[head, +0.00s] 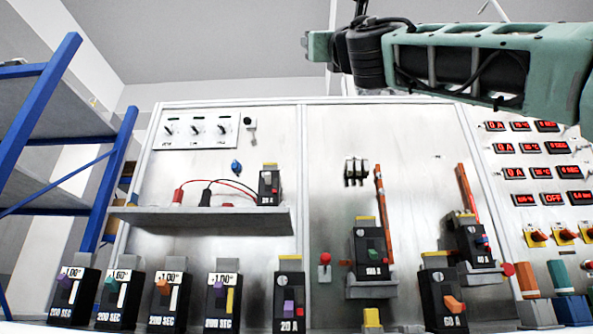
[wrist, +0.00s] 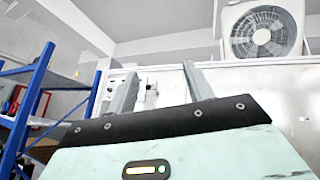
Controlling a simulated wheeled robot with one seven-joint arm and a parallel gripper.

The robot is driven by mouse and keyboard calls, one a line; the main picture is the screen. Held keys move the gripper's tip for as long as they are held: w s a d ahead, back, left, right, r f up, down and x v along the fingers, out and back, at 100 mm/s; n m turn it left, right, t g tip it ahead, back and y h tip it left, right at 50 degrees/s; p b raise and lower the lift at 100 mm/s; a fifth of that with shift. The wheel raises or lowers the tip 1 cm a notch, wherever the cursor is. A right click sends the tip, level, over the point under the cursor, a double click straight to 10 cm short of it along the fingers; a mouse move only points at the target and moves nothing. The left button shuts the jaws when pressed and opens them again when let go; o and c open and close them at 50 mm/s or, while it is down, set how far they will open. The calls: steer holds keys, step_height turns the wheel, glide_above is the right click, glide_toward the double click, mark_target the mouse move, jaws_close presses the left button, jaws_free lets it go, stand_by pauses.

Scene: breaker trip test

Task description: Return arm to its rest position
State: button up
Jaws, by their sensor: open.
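My arm (head: 455,62) reaches in from the right edge of the head view, high above the bench and across the upper part of the test panel. Its green and black links are held roughly level, and it touches nothing that I can see. My gripper (wrist: 160,70) shows in the wrist view with its two grey fingers apart and nothing between them. It points up toward the upper panel edge and the ceiling. Its fingertips cannot be made out for certain in the head view.
The test panel (head: 330,125) carries a shelf (head: 210,216) and mounted breakers. Several black breakers, including a 20 A one (head: 289,300) and a 60 A one (head: 443,300), stand along the front. A blue rack (head: 38,100) stands left. A fan unit (wrist: 262,32) is high up. Space below my arm is open.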

steer(key=w+a+f+m+g+h, duration=0.3)
steer(key=w+f+m, duration=0.35)
steer(key=f, duration=0.45)
steer(key=w+a+f+m+g+h, duration=0.25)
steer(key=w+f+m, duration=0.4)
steer(key=f, duration=0.45)
steer(key=s+f+m+g+h, duration=0.1)
steer(key=f+m+g, duration=0.25)
steer(key=f, duration=0.75)
steer(key=s+d+f+m+g+h+p, duration=0.1)
steer(key=s+f+m+g, duration=0.2)
steer(key=f, duration=0.9)
steer(key=f+m+g+h, duration=0.25)
steer(key=f+m, duration=0.25)
steer(key=f, duration=0.6)
steer(key=s+d+f+m+g+h, duration=0.1)
steer(key=s+d+f+m+g, duration=0.35)
steer(key=s+f, duration=0.45)
steer(key=s+d+f+m+g, duration=0.3)
steer(key=s+d+f+m, duration=0.2)
steer(key=s+f, duration=0.45)
steer(key=s+d+f+m+g+h, duration=0.1)
steer(key=s+d+f+m+g, duration=0.35)
steer(key=s+f, duration=0.4)
step_height(320, 180, up, 38)
steer(key=p, duration=3.9)
steer(key=shift+w+a+f+t, duration=0.25)
steer(key=shift+w+a+t, duration=0.1)
steer(key=shift+w, duration=0.05)
